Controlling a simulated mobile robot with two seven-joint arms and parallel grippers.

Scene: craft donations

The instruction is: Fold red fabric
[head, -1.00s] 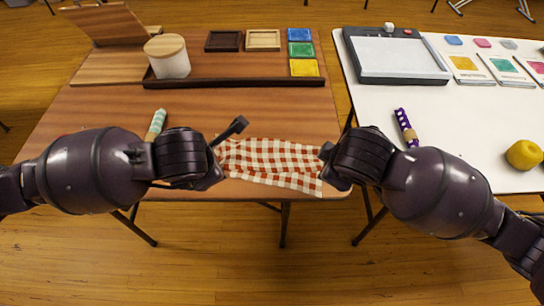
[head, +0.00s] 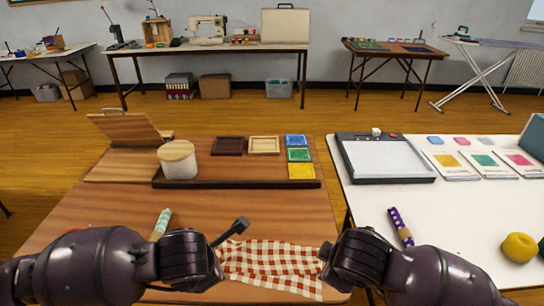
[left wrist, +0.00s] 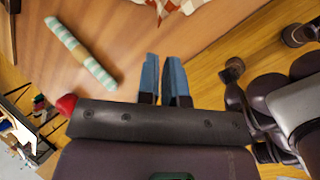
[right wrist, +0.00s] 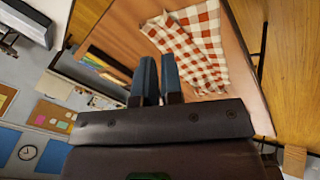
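The red-and-white checked fabric (head: 270,262) lies creased near the front edge of the brown table. In the right wrist view it (right wrist: 195,45) lies beyond the fingers, with part of it seeming to overlap itself. A corner of it shows at the top of the left wrist view (left wrist: 165,6). My left gripper (head: 240,225) is at the fabric's left side, its fingers (left wrist: 162,75) close together with nothing seen between them. My right gripper (right wrist: 158,75) is by the fabric's right side, fingers close together and empty; its tips are hidden in the head view.
A striped teal roll (head: 161,223) lies left of the fabric. A lidded white jar (head: 178,162), a dark tray strip (head: 240,184) and colored squares (head: 298,155) stand farther back. The white table (head: 380,195) at right bears a purple dotted roll (head: 400,228) and a yellow round object (head: 519,247).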

